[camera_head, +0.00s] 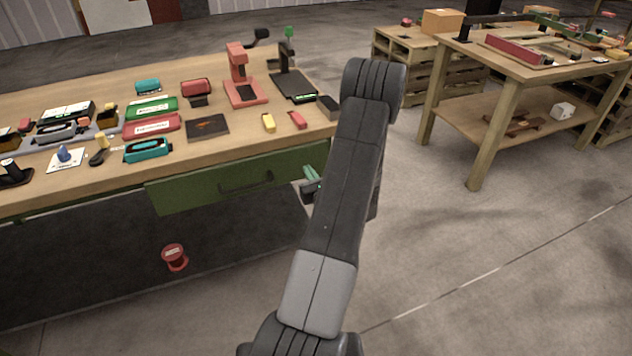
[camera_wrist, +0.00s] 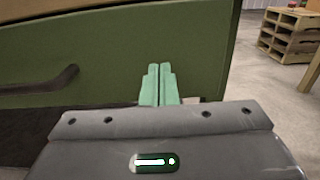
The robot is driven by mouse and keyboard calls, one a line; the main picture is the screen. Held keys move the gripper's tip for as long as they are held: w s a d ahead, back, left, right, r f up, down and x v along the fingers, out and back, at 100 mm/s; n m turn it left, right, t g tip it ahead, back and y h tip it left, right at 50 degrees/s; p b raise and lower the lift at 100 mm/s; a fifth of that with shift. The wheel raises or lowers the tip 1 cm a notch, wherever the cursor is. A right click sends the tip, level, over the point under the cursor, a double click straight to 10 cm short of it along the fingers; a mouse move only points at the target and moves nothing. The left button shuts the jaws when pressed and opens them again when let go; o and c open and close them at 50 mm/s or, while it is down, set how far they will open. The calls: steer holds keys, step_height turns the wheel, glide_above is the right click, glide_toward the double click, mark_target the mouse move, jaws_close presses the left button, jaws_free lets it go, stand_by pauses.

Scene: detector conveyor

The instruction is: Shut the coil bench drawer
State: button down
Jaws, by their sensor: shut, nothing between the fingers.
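The coil bench drawer (camera_head: 205,187) is a green front with a dark bar handle (camera_head: 246,184), under the wooden top of the bench on the left. It looks slightly proud of the bench frame, but how far it is out is hard to tell. In the wrist view the green drawer front (camera_wrist: 115,60) fills the upper left, with its handle (camera_wrist: 42,84) at the left. My gripper (camera_head: 311,176) has pale green fingers, closed together and empty, near the drawer's right end. In the wrist view the fingertips (camera_wrist: 158,68) point at the drawer front; whether they touch it is unclear.
The bench top (camera_head: 215,155) carries several tools and boxes. A red spool (camera_head: 175,257) is on the dark surface below the drawer. A second wooden table (camera_head: 490,75) stands at the right, with pallets (camera_head: 410,55) behind it. The floor between is clear.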

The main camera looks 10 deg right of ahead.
mark_target(305, 162)
steer(key=shift+w+a, duration=0.15)
steer(key=shift+w, duration=0.5)
steer(key=b+x, duration=0.1)
steer(key=x, duration=0.3)
steer(key=shift+w+b, duration=0.15)
steer(key=shift+b, duration=0.15)
steer(key=shift+r, duration=0.25)
